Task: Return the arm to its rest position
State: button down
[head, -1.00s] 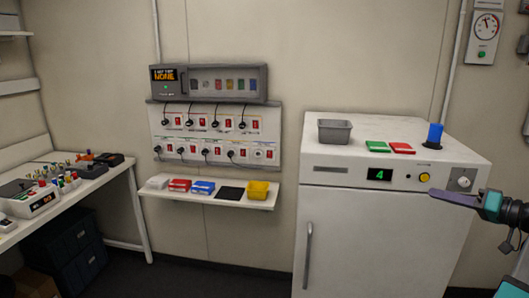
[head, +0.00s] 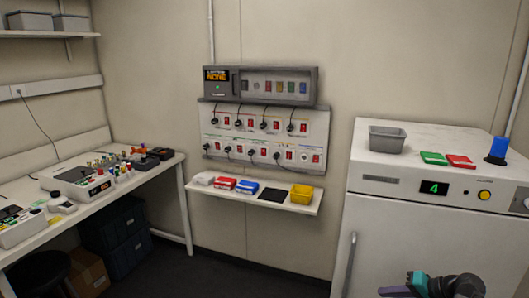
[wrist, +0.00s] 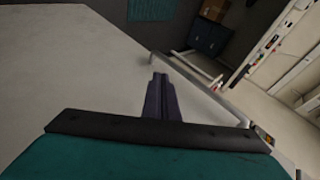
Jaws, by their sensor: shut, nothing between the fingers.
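My gripper (head: 395,291) is at the lower right of the head view, in front of the white cabinet's door. Its dark fingers point left and are together, with nothing between them. In the wrist view the closed fingers (wrist: 161,92) stand at the centre, with the cabinet's pale face behind them. The rest of my arm is mostly cut off by the bottom edge of the head view.
The white cabinet (head: 430,230) stands close by at right, with a vertical handle (head: 346,264). A grey bin (head: 387,139) and a blue cup (head: 497,150) sit on top. A wall shelf (head: 310,208) holds small trays. A workbench (head: 160,168) is at left. Floor between is clear.

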jog(key=s+a+f+n+g+h, duration=0.1)
jog(key=s+a+f+g, duration=0.35)
jog(key=a+f, duration=0.6)
jog(key=s+a+f+g, duration=0.3)
jog(key=s+a+f, duration=0.4)
jog(key=f, duration=0.6)
jog(key=s+a+f+n+g+h, duration=0.2)
jog(key=s+a+f+h, duration=0.1)
jog(key=s+f, duration=0.4)
jog(key=s+a+f+n+g+h, duration=0.1)
jog(key=s+a+f+g+h, duration=0.2)
jog(key=s, duration=1)
notch_tip(320, 180, down, 4)
jog(key=shift+s+a+f+n, duration=0.15)
jog(key=shift+s+a+n, duration=0.25)
jog(key=shift+a, duration=0.65)
